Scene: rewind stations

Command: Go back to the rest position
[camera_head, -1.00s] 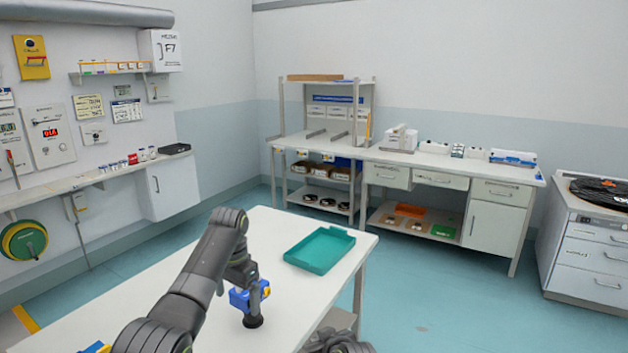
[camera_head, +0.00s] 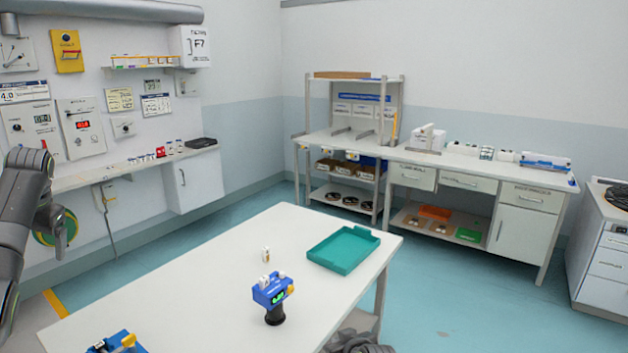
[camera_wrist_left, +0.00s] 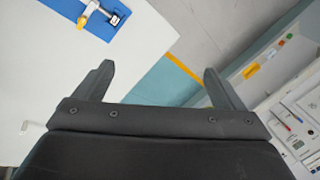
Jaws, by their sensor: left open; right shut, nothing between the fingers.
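My left arm comes in at the far left edge of the head view, away from the white table (camera_head: 190,280); its fingertips do not show clearly there. In the left wrist view my left gripper (camera_wrist_left: 158,70) is open, with nothing between its fingers. A blue handheld device (camera_head: 271,291) with a green display stands upright on its black base on the table, apart from the gripper. My right gripper is not in view; only dark parts, probably of my right arm, show at the bottom edge of the head view.
A teal tray (camera_head: 343,250) and a small white bottle-like item (camera_head: 266,255) are on the table. A blue fixture (camera_head: 120,343) with a yellow part sits at the near left corner; it also shows in the wrist view (camera_wrist_left: 72,12). The wall shelf (camera_head: 130,167) runs behind the left arm.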

